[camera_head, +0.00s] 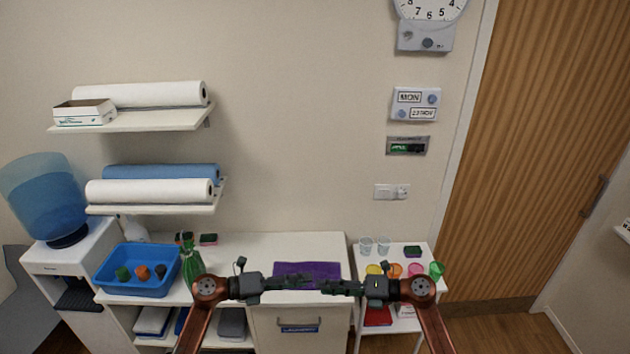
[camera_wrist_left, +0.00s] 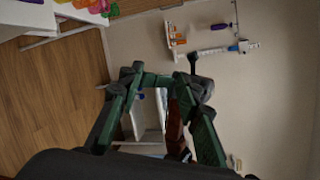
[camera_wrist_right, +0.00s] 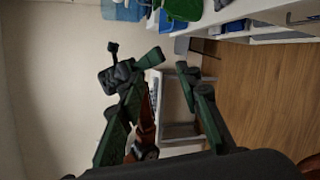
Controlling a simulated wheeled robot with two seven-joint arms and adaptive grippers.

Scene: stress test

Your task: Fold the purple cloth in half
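The purple cloth (camera_head: 308,268) lies flat on the white cabinet top in the head view. Its near edge is partly hidden by my grippers. My left gripper (camera_head: 300,282) comes in from the left and my right gripper (camera_head: 332,287) from the right. They point at each other in front of the cloth, apparently above the cabinet's near side; their height over it is hard to tell. In the left wrist view the left fingers (camera_wrist_left: 163,80) stand apart with no cloth between them. In the right wrist view the right fingers (camera_wrist_right: 165,85) also stand apart and hold nothing.
A blue tray (camera_head: 137,288) with small items and a green bottle (camera_head: 192,262) stand left of the cloth. A white cart (camera_head: 425,255) with colourful cups stands to the right. Wall shelves (camera_head: 140,121) hold rolls. A water dispenser (camera_head: 70,250) is far left.

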